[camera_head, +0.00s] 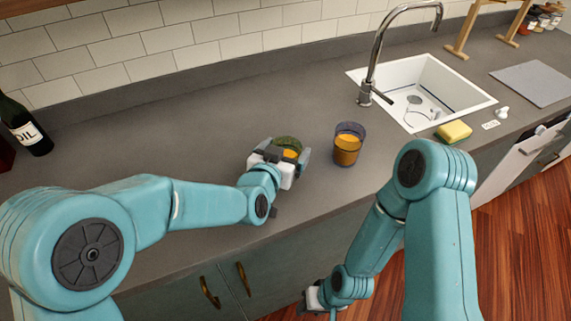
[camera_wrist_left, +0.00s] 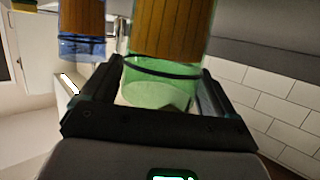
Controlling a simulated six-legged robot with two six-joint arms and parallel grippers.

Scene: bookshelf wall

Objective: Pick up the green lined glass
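The green lined glass (camera_head: 288,144), with orange liquid in it, is at the front part of the counter. My left gripper (camera_head: 282,158) has its fingers on both sides of it. In the left wrist view the green glass (camera_wrist_left: 158,90), with a dark line around it, fills the space between the fingers (camera_wrist_left: 162,88). I cannot tell whether both fingers press on it. The gripper hides its lower part in the head view. My right gripper (camera_head: 318,298) hangs low in front of the cabinets, away from the glass; its fingers are not clear.
A bluish glass (camera_head: 348,145) with orange liquid stands just right of the green one; it also shows in the left wrist view (camera_wrist_left: 82,45). A sink (camera_head: 425,95), tap, and yellow sponge (camera_head: 453,132) are at right. An oil bottle (camera_head: 25,125) stands far left. The counter between is clear.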

